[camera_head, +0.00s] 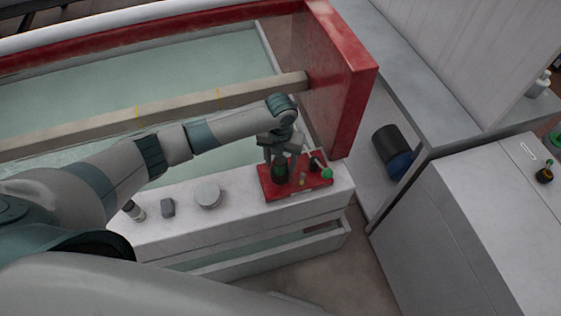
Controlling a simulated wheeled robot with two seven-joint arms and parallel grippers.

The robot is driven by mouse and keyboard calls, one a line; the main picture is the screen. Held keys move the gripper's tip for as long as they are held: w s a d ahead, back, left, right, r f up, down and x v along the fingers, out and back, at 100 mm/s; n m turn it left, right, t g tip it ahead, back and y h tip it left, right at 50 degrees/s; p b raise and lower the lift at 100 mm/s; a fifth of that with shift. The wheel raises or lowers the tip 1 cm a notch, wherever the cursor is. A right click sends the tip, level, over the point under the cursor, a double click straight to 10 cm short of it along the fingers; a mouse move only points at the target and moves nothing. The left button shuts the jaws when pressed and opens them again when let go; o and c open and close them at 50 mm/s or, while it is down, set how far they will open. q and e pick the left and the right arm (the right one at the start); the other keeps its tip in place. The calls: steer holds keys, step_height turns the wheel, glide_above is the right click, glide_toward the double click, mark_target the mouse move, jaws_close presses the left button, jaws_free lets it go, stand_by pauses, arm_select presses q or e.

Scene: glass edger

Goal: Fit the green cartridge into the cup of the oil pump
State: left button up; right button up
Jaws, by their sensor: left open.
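My left gripper (281,161) points down over the red plate (272,193) on the white ledge. Its fingers are open at the top of a dark green cylinder (280,174), which looks like the green cartridge. The cylinder stands upright on the left part of the plate; whether the fingers touch it cannot be told. A bright green knob (327,173) and a dark part (315,163) are at the plate's right. A small brass-coloured piece (302,178) is between them and the cylinder. I cannot make out which part is the oil pump's cup. My right gripper is not in view.
A round grey disc (208,195), a grey block (168,207) and a small bottle (133,209) are left of the plate. A red panel (345,90) rises behind it. A black and blue cylinder (392,150) is to the right. A small dark object (545,174) is on the right cabinet.

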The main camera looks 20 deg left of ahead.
arm_select(q)
step_height(320, 180, up, 12)
steer(key=b, duration=0.2)
stand_by(0.4)
stand_by(0.5)
